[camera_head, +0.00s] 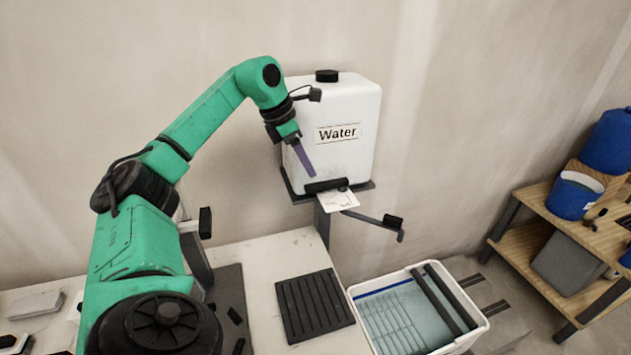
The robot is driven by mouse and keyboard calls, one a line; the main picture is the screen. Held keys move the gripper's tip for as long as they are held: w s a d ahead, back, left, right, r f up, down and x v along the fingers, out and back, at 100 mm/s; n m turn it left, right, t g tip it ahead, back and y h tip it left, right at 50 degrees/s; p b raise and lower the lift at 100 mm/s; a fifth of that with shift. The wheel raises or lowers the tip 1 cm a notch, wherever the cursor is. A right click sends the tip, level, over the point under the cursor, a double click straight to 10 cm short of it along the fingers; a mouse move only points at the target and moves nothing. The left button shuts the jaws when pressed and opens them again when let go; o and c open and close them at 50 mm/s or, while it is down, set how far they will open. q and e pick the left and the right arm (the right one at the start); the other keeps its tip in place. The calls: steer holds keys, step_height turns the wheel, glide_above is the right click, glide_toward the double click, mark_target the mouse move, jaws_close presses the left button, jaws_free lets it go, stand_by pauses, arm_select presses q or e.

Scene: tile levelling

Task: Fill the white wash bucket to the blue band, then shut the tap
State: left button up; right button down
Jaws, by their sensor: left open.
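The white wash bucket (358,318) stands at the lower right, with a blue band (384,288) along its inside wall. Blue-green water shows inside over a grid, below the band on the far wall; the exact level is hard to judge. A white tank (350,100) labelled "Water" stands on a dark bracket behind. The dark tap (375,219) reaches from below the tank toward the bucket, its end (401,236) above the far rim. I see no clear stream. My left gripper (308,165) is open, its purple finger in front of the tank's lower left, apart from the tap.
A dark ribbed mat (314,306) lies on the pale table left of the bucket. Two dark rollers (450,297) span the bucket's right side. A white card (339,201) hangs below the tank. A wooden shelf (527,266) with blue buckets (574,196) stands at the right.

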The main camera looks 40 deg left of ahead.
mark_target(318, 184)
arm_select(q)
steer(key=x, duration=0.4)
steer(key=a+x, duration=0.1)
steer(key=x, duration=0.1)
steer(key=shift+w+f+p, duration=0.2)
steer(key=shift+w+p, duration=0.15)
steer(key=shift+w, duration=0.05)
steer(key=shift+d+f, duration=0.15)
steer(key=shift+f, duration=0.1)
steer(key=shift+d, duration=0.15)
steer(key=shift+s, duration=0.1)
steer(key=shift+f, duration=0.1)
jaws_close()
arm_select(e)
steer(key=shift+w+a+r, duration=0.45)
steer(key=shift+w+a, duration=0.35)
steer(key=shift+w, duration=0.05)
steer(key=shift+d, duration=0.2)
steer(key=shift+a, duration=0.1)
